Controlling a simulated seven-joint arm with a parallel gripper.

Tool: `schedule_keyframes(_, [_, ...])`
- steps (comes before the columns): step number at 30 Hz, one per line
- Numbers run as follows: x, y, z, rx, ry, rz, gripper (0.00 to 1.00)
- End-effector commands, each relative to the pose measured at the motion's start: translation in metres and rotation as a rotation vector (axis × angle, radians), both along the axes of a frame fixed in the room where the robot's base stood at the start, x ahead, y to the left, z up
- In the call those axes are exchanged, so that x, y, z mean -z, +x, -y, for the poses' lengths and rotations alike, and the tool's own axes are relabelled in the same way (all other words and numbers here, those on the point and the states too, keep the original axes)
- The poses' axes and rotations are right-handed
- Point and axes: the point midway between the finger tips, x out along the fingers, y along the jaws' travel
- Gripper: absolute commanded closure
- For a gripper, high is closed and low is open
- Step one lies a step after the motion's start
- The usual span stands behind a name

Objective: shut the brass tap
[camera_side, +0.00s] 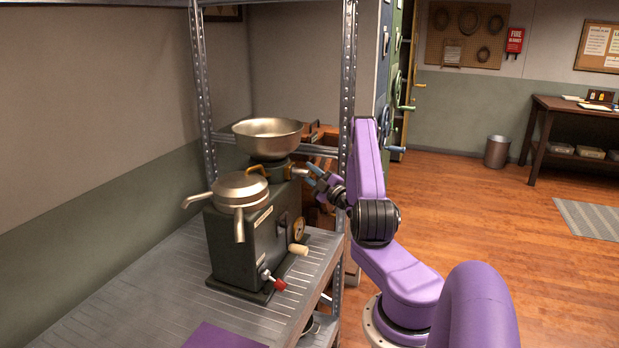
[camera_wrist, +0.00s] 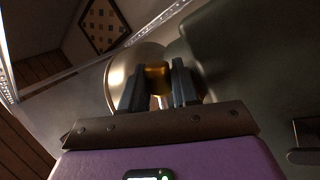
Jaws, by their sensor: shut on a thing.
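The brass tap (camera_side: 260,172) sits under the wide metal bowl (camera_side: 268,130) on top of a dark green machine (camera_side: 238,245). A brass part of it reaches right toward my gripper (camera_side: 309,174). In the wrist view the rounded brass piece (camera_wrist: 157,80) sits between the two dark fingers of my gripper (camera_wrist: 157,92), which are shut on it. The bowl shows behind it in that view. The exact turn of the tap is partly hidden by the fingers.
The machine stands on a ribbed metal shelf (camera_side: 175,290); a shelf post (camera_side: 347,95) rises close to my gripper. A lidded pan with spouts (camera_side: 240,187), a wooden-handled crank (camera_side: 298,249) and a red-handled valve (camera_side: 277,284) are nearby. The floor at right is open.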

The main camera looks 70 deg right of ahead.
Motion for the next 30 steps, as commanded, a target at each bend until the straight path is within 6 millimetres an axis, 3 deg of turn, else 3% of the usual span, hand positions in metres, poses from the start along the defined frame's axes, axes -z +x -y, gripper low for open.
schedule_keyframes(15, [-0.014, 0.0, 0.003, 0.0, -0.361, 0.0, 1.0])
schedule_keyframes(30, [-0.018, 0.0, 0.003, -0.001, -0.442, 0.001, 1.0])
